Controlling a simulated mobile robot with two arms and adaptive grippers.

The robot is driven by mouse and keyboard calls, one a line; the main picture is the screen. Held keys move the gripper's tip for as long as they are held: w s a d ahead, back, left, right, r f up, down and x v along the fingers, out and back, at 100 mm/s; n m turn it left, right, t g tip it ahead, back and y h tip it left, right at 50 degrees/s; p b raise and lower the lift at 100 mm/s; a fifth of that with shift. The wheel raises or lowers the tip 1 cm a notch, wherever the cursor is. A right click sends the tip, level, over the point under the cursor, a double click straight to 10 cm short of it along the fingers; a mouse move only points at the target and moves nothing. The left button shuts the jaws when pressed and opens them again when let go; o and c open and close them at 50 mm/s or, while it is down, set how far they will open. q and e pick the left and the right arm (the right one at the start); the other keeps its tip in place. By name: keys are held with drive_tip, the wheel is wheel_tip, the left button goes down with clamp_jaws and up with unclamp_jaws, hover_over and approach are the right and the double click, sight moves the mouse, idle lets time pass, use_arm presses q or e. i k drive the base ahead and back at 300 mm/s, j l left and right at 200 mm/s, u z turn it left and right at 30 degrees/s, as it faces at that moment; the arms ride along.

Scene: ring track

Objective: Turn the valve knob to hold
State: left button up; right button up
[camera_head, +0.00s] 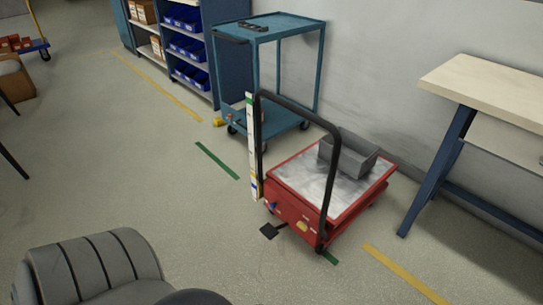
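A red lift cart (292,220) with a grey metal top (300,178) and a black push handle (331,185) stands right of the middle. A small yellow part (302,226) and a small blue part (272,206) sit on its near red side. I cannot tell which of them, if either, is the valve knob, nor how it is turned. A black foot pedal (269,231) sticks out at the front. A white upright strip (252,150) with coloured marks stands at the cart's left. Neither of my grippers shows.
A grey open bin (346,160) sits on the cart top. A blue trolley (268,85) stands behind, a wooden-topped bench (490,90) at right, and shelving with blue bins (188,48) at the back.

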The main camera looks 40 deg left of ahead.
sight(303, 226)
drive_tip(key=u, duration=1.1)
